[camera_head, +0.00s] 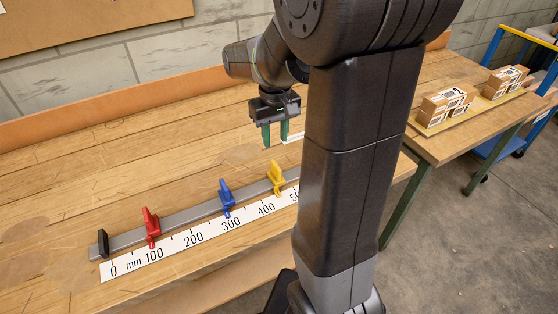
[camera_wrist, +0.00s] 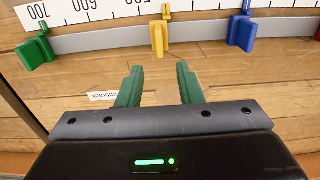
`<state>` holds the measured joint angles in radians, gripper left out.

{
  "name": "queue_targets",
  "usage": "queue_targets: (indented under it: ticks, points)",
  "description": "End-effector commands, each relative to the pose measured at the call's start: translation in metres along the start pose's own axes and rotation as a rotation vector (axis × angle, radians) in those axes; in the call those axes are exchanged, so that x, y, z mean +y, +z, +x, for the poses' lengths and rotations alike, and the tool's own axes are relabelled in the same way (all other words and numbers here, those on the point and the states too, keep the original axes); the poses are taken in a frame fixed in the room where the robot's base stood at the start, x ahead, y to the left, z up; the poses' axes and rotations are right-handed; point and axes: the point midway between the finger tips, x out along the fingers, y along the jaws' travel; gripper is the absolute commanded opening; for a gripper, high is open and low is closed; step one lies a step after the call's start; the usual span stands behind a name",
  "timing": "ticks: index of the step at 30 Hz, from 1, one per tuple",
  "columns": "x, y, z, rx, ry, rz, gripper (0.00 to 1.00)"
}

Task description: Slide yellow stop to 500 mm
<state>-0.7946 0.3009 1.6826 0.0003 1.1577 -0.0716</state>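The yellow stop (camera_head: 276,179) stands upright on the grey rail (camera_head: 180,219), above the part of the scale (camera_head: 195,236) between the 400 and 500 numerals. It also shows in the wrist view (camera_wrist: 158,36), between the green and blue stops. My gripper (camera_head: 275,137) hangs over the bench behind the rail, apart from the yellow stop. In the wrist view its two green fingers (camera_wrist: 160,70) are spread with nothing between them, and the yellow stop lies beyond the gap. In the head view my arm covers the scale past about 500.
The blue stop (camera_head: 227,197) and red stop (camera_head: 151,227) stand toward the zero end. A green stop (camera_wrist: 37,50) is near 700. A black end piece (camera_head: 103,243) closes the rail at zero. A small white label (camera_wrist: 103,96) lies on the bench.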

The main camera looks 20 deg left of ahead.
Motion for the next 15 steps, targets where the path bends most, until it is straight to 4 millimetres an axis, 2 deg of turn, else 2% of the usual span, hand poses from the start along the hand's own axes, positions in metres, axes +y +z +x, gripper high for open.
queue_targets:
  ticks: [1, 9, 15]
  points:
    - [0.0, 0.001, 0.013, -0.007, 0.0, 0.001, 0.33]
    - [0.001, 0.001, 0.07, -0.006, 0.0, 0.002, 0.33]
    - [0.001, 0.001, 0.1, -0.004, 0.0, 0.002, 0.33]
